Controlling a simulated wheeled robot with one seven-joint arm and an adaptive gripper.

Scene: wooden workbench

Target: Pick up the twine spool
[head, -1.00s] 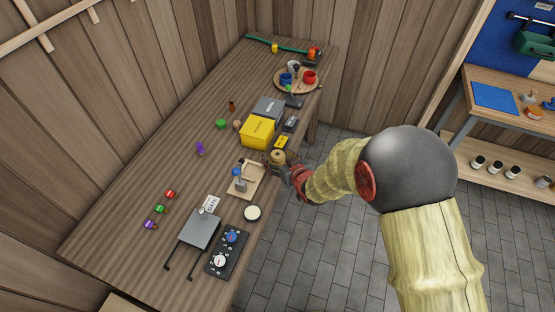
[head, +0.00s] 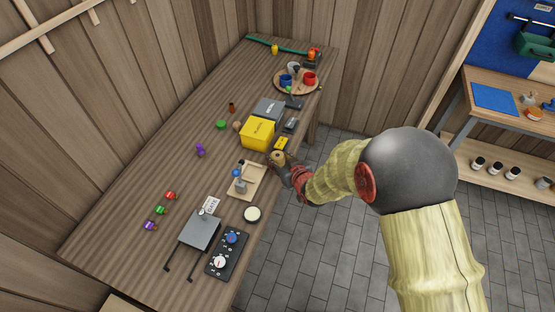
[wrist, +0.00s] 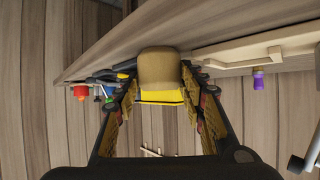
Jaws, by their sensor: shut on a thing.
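The twine spool (head: 277,156) is a small tan cylinder at the front edge of the workbench. In the wrist view the spool (wrist: 159,68) sits between the two fingers, near their tips. My gripper (head: 280,162) is shut on it; in the wrist view the fingers (wrist: 160,85) press on both its sides. The spool appears at or just above the bench top; I cannot tell whether it touches the wood.
A yellow box (head: 256,135) stands just behind the spool, with a small yellow item (head: 281,143) beside it. A wooden tray (head: 252,187) lies to the left. A round pale-topped tin (head: 252,214) and a black panel with knobs (head: 226,254) are nearer the front.

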